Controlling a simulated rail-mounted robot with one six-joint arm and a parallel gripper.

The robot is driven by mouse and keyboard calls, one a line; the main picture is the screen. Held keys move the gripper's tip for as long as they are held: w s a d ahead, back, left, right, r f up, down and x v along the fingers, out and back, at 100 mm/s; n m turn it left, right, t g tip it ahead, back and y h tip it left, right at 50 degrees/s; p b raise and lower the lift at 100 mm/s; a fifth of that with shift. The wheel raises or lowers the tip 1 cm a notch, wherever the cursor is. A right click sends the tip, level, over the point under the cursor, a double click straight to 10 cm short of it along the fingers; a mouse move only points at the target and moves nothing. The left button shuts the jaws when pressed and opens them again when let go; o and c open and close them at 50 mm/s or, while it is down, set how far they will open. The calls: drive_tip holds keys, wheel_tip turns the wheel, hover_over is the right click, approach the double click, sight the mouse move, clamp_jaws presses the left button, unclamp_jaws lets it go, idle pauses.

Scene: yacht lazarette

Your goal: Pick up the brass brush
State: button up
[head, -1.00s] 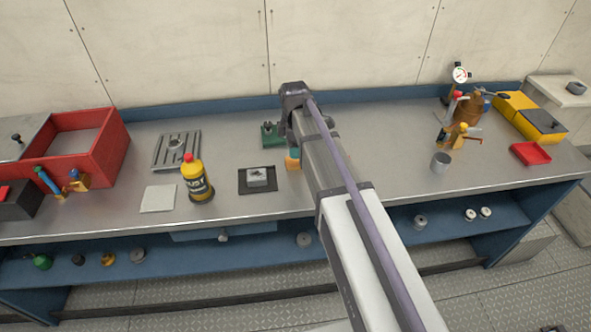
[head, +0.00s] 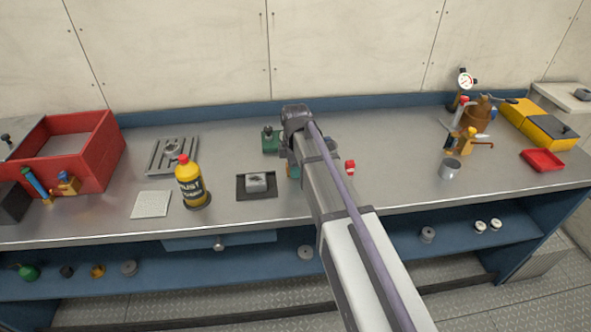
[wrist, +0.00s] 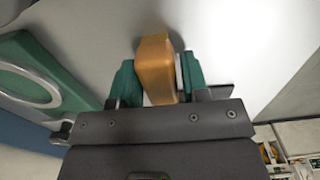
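In the wrist view a tan-orange block (wrist: 155,68), which looks like the brush's handle, stands between the green fingers of my gripper (wrist: 158,88). The left finger is against or very near it; a thin pale strip shows between the block and the right finger. I cannot tell whether the fingers press on it. No bristles show. In the head view my gripper (head: 293,168) is low over the middle of the bench, mostly behind my arm, and the brush is hidden there.
A green object (head: 270,140) stands just left of my gripper; a green piece with a metal ring (wrist: 30,82) shows in the wrist view. A grey block on a dark mat (head: 256,184) and a yellow bottle (head: 192,183) are further left. A small red item (head: 349,166) is right.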

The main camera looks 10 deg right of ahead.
drive_tip(key=c, duration=0.6)
drive_tip(key=shift+r, duration=0.1)
wheel_tip(320, 180, up, 10)
drive_tip(key=p, duration=1)
